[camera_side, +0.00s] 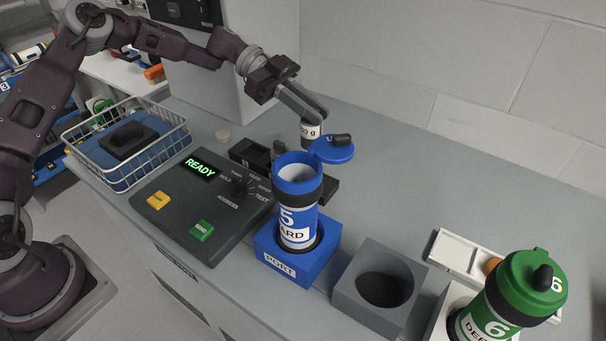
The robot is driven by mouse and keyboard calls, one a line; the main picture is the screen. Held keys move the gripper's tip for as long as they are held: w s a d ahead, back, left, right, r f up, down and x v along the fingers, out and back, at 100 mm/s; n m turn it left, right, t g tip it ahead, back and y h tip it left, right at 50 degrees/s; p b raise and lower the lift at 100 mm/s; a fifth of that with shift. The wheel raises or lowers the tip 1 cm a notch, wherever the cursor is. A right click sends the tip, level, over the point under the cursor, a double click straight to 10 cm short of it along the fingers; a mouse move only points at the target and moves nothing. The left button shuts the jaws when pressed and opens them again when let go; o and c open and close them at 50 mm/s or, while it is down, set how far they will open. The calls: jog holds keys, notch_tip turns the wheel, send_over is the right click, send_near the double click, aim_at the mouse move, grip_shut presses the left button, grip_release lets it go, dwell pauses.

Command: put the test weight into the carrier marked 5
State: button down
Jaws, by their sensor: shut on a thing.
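The test weight (311,130) is a small dark cylinder with a white label ending in "0 g". My gripper (318,116) is shut on it and holds it in the air, above and slightly right of the blue carrier marked 5 (297,215). The carrier stands upright in a blue block marked "PORT" (290,263). Its blue lid (331,151) is swung open to the upper right, and its mouth is open. The weight appears behind or above the lid; I cannot tell the gap. The carrier's inside bottom is hidden.
A dark control panel (185,235) reads "READY" and carries a yellow and a green button. A wire basket (128,150) is at left. An empty grey holder (378,289) stands right of the port. A green carrier marked 6 (500,300), lid shut, is at lower right.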

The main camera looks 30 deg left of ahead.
notch_tip(320, 180, up, 21)
jog(key=s+d+m+g+y, duration=0.2)
jog(key=s+d+m+g, duration=0.25)
jog(key=s, duration=0.35)
jog(key=s+d+m+g+y, duration=0.25)
jog(key=s+m+g, duration=0.25)
jog(key=s, duration=0.4)
notch_tip(320, 180, down, 10)
jog(key=shift+w+d+r+h, duration=0.15)
jog(key=shift+w+d+h, duration=0.2)
jog(key=shift+w, duration=0.05)
jog(key=shift+n, duration=0.25)
jog(key=shift+f, duration=2.65)
jog(key=c, duration=1.4)
grip_release()
